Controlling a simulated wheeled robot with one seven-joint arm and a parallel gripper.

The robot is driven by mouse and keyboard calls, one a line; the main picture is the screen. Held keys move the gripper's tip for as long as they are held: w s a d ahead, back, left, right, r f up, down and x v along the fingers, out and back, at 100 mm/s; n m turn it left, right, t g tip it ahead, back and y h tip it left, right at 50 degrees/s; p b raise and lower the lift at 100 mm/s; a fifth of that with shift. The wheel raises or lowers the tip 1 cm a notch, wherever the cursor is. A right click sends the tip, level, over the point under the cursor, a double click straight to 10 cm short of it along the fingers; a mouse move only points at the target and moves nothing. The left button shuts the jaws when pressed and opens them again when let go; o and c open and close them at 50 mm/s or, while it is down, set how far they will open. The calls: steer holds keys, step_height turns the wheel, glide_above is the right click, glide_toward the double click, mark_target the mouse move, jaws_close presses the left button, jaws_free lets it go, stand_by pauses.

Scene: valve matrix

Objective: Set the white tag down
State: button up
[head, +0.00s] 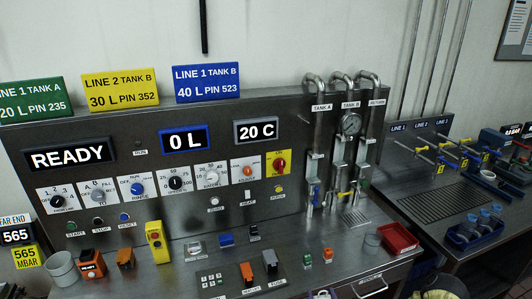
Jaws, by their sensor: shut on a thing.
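I cannot make out a loose white tag anywhere on the panel or bench. The steel control panel (110,215) stands upright behind the bench. Its displays read READY (70,154), 0 L (185,140) and 20 C (256,130).
The steel worktop (330,270) carries a grey cup (62,268), a yellow pendant box (157,242), several small switches and a red tray (397,238). Pipes with a round gauge (351,124) rise at the panel's right. A second bench (400,185) stands further right with a blue tray (474,236).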

steer(key=shift+m+h, duration=0.5)
steer(key=shift+h, duration=0.3)
steer(key=f, duration=0.1)
steer(key=s+a+f, duration=0.1)
steer(key=f, duration=0.1)
steer(key=s+a+f, duration=0.1)
steer(key=f, duration=0.1)
steer(key=shift+s, duration=0.25)
